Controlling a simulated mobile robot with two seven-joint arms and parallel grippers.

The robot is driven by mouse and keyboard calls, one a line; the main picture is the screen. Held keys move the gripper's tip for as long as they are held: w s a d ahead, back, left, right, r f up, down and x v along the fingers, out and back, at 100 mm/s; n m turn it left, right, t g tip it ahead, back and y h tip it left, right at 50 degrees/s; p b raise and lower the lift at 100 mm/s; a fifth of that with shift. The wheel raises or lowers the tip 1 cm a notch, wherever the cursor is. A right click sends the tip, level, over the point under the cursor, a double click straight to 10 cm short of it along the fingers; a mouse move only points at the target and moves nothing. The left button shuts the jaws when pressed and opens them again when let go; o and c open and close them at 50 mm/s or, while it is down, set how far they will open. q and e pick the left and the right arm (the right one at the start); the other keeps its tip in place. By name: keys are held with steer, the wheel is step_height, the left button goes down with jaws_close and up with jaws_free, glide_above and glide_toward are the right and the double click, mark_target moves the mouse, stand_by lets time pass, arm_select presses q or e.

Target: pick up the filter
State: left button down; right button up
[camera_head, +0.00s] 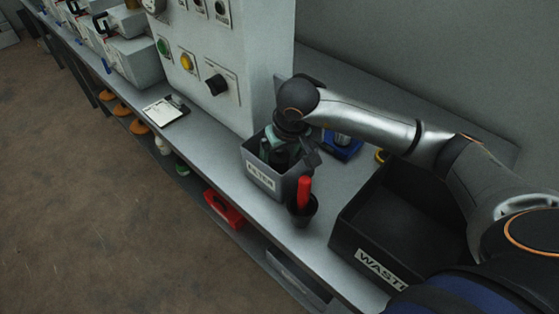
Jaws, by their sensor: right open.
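A small grey bin (262,179) with a white label, which seems to read "FILTER", stands on the bench in the middle of the view. My right gripper (284,160) points down at the bin's opening, at or just inside its rim. It is open. Dark and greenish shapes show at the bin's mouth, but I cannot tell filter from gripper fingers there. The gripper and wrist hide much of the inside. No filter shows clearly. My left gripper is not in view.
A dark cup (302,212) with a red-handled item stands close in front of the bin. A large black waste bin (400,222) is to the right. A blue item (343,147) lies behind. A control cabinet (235,75) rises at the left, with a clipboard (166,111) beside it.

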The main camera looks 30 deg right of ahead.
steer(key=shift+x, duration=1.25)
jaws_close()
